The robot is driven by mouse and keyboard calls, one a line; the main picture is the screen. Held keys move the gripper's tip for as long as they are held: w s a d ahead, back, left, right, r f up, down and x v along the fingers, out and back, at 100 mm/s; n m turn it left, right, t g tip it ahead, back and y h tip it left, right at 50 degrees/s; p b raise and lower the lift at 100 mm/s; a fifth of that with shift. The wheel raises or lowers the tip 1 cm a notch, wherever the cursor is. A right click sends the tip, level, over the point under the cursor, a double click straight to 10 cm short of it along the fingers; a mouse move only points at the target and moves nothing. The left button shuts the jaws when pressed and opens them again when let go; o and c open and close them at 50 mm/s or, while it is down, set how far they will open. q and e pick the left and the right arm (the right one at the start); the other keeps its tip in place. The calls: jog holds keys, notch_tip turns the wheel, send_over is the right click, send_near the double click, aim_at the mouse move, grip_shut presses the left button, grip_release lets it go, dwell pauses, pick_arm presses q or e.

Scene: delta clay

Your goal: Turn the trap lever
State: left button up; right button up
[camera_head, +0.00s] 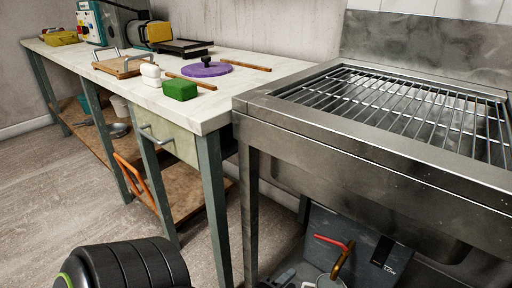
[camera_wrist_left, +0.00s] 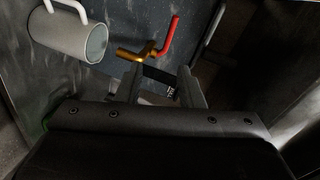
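The trap lever has a red handle (camera_head: 329,240) and a brass-coloured stem (camera_head: 342,262), under the steel sink in the head view. In the left wrist view the red handle (camera_wrist_left: 169,38) points up and the brass part (camera_wrist_left: 134,55) lies across, just beyond the fingertips. My left gripper (camera_wrist_left: 161,75) is open, with its two fingers apart and a gap between them. The lever appears beyond this gap, and I cannot tell whether a finger touches it. In the head view my left arm comes in at the bottom left. My right gripper is not in view.
A grey mug-like cylinder (camera_wrist_left: 65,38) is left of the lever in the wrist view. A dark panel (camera_head: 330,225) stands behind the lever. The steel sink (camera_head: 350,150) with its wire rack overhangs it. A workbench (camera_head: 222,109) with several items stands left.

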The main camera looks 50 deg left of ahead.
pick_arm(q)
jog(key=s+f+n+g+h+p, duration=0.1)
jog(key=s+f+n+g+p, duration=0.1)
jog(key=s+n+g+p, duration=0.7)
jog(key=n+p, duration=0.1)
jog(key=p, duration=0.3)
jog(key=shift+s+f+g, duration=0.3)
jog(key=shift+s+f, duration=0.05)
jog(key=shift+s, duration=0.05)
jog(key=shift+c, duration=0.4)
